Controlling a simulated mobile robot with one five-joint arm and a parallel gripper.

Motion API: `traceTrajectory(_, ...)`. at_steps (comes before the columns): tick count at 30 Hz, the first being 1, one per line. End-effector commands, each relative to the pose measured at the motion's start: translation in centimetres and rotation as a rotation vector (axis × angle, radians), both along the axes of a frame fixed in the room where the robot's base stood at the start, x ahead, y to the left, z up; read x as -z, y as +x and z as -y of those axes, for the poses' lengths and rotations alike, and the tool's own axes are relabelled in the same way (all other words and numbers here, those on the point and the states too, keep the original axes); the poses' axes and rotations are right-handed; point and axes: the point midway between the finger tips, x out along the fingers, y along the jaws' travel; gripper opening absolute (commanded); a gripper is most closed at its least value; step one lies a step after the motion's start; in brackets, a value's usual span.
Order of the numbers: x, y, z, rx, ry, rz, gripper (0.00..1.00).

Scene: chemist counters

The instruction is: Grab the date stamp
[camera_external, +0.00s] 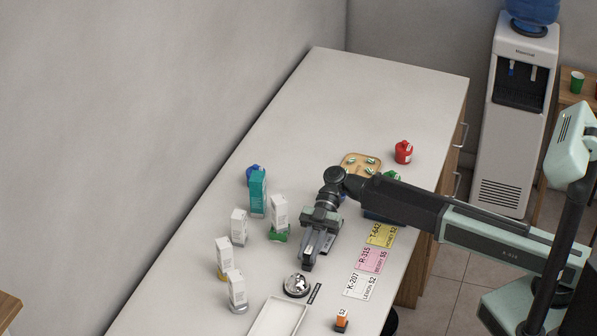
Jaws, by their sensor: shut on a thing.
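My gripper (309,258) points down over the counter (385,85), left of the coloured label cards. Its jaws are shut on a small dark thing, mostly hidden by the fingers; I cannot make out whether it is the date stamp. Whether that thing touches the counter is not clear. A small orange piece with a white label and a dark base (341,319) stands apart near the front right; it is too small to identify surely.
A silver bell-like dome (296,285) is just below my gripper, and a white tray (262,331) lies at the front. Several white boxes, one here (239,228), stand left, with a teal box (258,192) behind. Cards (371,259) lie right. A red jar (403,152) stands behind.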

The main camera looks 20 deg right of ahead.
Motion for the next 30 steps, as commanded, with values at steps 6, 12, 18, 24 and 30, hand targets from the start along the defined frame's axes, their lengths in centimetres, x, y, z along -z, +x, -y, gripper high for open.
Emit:
traceTrajectory(6, -1.0, 0.0, 0.0, 0.000, 0.000, 0.000, 0.00)
traceTrajectory(12, -3.3, 0.0, 0.0, 0.000, 0.000, 0.000, 0.00)
traceTrajectory(18, -3.9, -2.1, 2.4, 0.000, 0.000, 0.000, 0.00)
traceTrajectory(24, -4.4, -5.6, 6.5, 0.002, 0.000, 0.000, 0.00)
traceTrajectory(30, -4.9, -8.8, 10.3, 0.002, 0.000, 0.000, 0.00)
